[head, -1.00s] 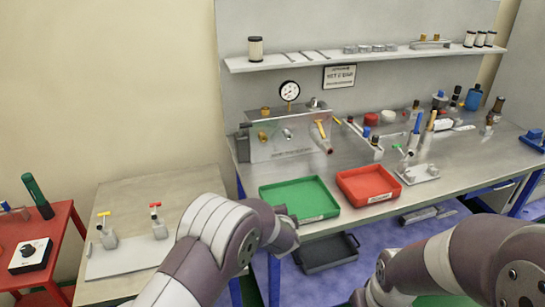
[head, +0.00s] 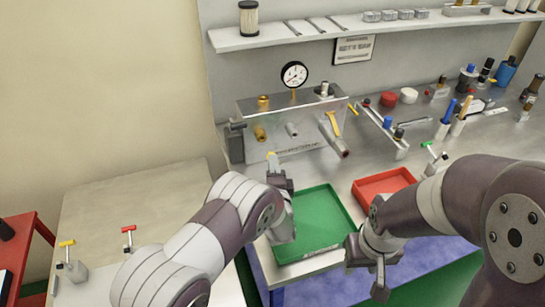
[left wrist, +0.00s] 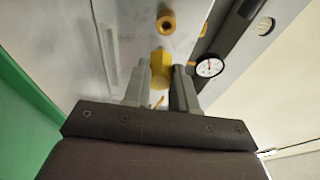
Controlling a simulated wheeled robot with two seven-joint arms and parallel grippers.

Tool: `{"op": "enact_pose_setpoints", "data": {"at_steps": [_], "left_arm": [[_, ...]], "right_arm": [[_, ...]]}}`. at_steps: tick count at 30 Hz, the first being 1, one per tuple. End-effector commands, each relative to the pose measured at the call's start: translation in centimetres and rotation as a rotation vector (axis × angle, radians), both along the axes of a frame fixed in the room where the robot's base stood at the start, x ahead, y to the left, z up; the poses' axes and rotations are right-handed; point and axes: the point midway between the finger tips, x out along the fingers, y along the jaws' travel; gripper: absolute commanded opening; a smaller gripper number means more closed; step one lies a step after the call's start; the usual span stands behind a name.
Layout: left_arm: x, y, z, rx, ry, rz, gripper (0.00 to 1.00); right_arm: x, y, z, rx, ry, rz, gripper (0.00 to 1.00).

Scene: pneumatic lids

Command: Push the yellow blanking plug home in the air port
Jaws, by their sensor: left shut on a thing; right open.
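My left gripper (head: 273,168) is shut on the yellow blanking plug (head: 271,155), just in front of and below the manifold's front face. In the left wrist view the plug (left wrist: 160,62) sits between the two fingertips (left wrist: 161,78). The brass air port (head: 260,133) is at the left of the manifold's front face. In the left wrist view it is a brass ring with a dark hole (left wrist: 167,22), apart from the plug in the picture. The exact gap in depth cannot be told. My right gripper (head: 380,284) is open and empty, low beside the green tray.
The manifold (head: 290,150) carries a gauge (head: 294,74), a second brass fitting (head: 263,101) and a yellow-handled valve (head: 334,124). A green tray (head: 318,222) and a red tray (head: 384,183) lie on the bench in front. A shelf (head: 345,28) runs above.

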Motion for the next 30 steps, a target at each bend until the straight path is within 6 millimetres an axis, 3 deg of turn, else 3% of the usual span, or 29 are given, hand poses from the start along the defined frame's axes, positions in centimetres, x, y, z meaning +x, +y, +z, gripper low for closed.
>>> {"op": "enact_pose_setpoints", "data": {"at_steps": [10,21,30], "left_arm": [[-0.8,-0.1,0.1,-0.002,0.001,-0.008,0.0],[3.5,1.3,-0.4,-0.004,0.0,-0.005,0.0],[4.8,1.7,-0.1,-0.002,0.0,-0.007,0.0]], "right_arm": [[0.0,0.0,0.3,0.0,0.0,0.0,0.43],[0.0,0.0,-2.4,0.0,0.0,0.0,0.43],[0.0,0.0,-2.8,0.0,0.0,0.0,0.43]]}}
